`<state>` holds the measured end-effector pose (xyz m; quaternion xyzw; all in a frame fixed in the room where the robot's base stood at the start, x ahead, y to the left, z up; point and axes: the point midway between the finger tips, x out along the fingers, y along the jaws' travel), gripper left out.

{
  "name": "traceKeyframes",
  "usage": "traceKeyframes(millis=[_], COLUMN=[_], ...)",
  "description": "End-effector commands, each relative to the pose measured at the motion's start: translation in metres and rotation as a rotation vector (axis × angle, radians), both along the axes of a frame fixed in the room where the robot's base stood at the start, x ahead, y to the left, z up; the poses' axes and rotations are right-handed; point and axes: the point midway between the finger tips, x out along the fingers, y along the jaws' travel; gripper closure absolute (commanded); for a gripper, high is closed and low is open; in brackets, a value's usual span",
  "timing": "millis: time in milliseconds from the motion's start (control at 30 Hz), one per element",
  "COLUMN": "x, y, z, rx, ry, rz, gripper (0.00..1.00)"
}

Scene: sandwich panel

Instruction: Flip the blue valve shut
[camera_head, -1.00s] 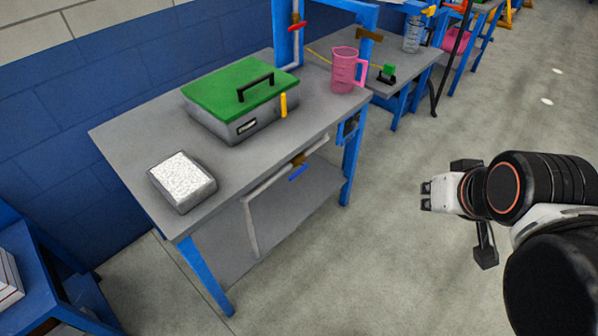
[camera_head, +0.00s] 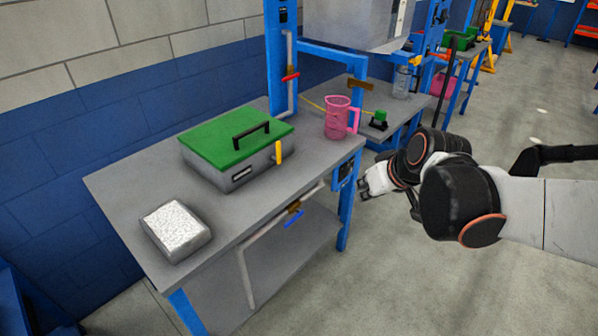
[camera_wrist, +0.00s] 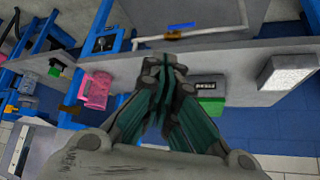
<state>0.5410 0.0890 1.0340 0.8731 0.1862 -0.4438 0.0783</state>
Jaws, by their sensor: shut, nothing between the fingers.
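The blue valve handle (camera_head: 294,218) sits on a brass valve body on a pale pipe (camera_head: 242,262) below the front edge of the grey workbench. It also shows small near the top of the wrist view (camera_wrist: 182,25). The handle looks roughly in line with the slanting pipe, slightly apart from it. My gripper (camera_head: 364,188) is to the right of the valve, near the bench's right blue leg, and apart from the handle. Its fingers are shut with nothing between them, as the wrist view shows (camera_wrist: 163,66).
The bench (camera_head: 120,191) carries a grey box with a green lid (camera_head: 215,145), a white-topped block (camera_head: 174,230) and a pink jug (camera_head: 338,118). A red valve handle (camera_head: 290,77) is on the blue frame behind. Open floor (camera_head: 420,285) lies to the right and front.

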Motion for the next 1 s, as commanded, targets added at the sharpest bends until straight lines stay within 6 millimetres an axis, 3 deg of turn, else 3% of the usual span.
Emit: traceKeyframes(millis=[100, 500, 1000], x=[0.023, 0.083, 0.128], y=[0.013, 0.058, 0.113], z=[-0.015, -0.077, -0.181], rx=[0.006, 0.027, 0.057], ry=[-0.007, -0.042, -0.105], rz=[0.052, 0.220, 0.422], gripper=[1.00, 1.00, 1.00])
